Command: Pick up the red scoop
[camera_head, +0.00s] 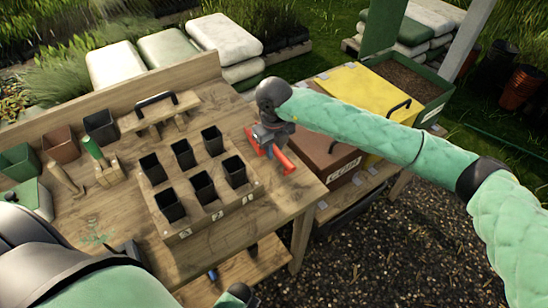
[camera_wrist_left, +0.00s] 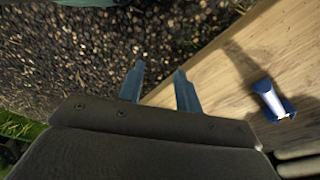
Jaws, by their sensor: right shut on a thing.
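The red scoop (camera_head: 285,160) is at the right end of the wooden workbench, beside the block of black pots. My right gripper (camera_head: 268,142) is over it from behind and shut on it. The arm and gripper hide part of the scoop, and I cannot tell whether it still touches the bench top. My left gripper (camera_wrist_left: 160,86) is open and empty in the left wrist view, with its two fingers apart over gravel and the edge of a wooden board.
A wooden block with several black pots (camera_head: 205,187) fills the bench middle. A yellow-lidded bin (camera_head: 365,100) and a brown box (camera_head: 322,150) stand to the right. A blue and white object (camera_wrist_left: 272,100) lies on wood in the left wrist view.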

